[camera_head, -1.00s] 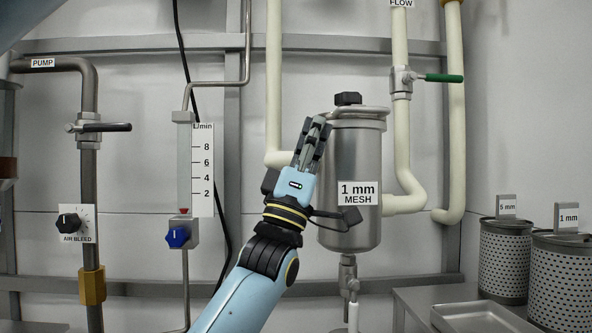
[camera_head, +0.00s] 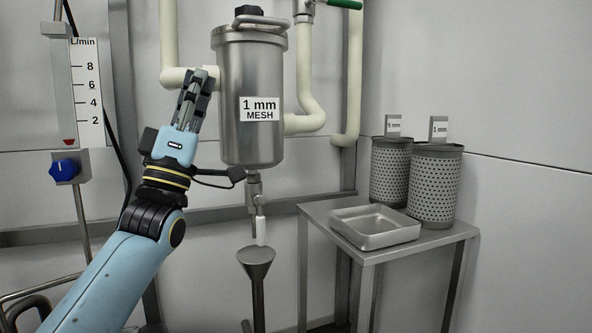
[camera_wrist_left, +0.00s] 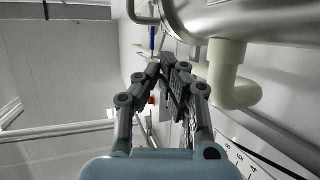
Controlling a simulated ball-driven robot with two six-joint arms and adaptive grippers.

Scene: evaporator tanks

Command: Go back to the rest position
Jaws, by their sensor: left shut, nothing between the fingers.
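My left gripper (camera_head: 197,92) points up in front of the wall, just left of the steel strainer canister labelled 1 mm mesh (camera_head: 251,136). Its fingers are together and empty. In the left wrist view the fingers (camera_wrist_left: 172,72) meet at their tips with nothing between them, and the canister (camera_wrist_left: 240,15) shows at the top right. Whether the gripper touches the canister cannot be told from the head view; in the wrist view they look apart. My right gripper is not in view.
A flow meter tube (camera_head: 65,90) with a blue knob (camera_head: 65,169) is at the left. A drain funnel (camera_head: 256,262) stands below the canister. At the right, a steel table (camera_head: 440,238) holds a tray (camera_head: 346,231) and two perforated baskets (camera_head: 391,172) (camera_head: 435,190).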

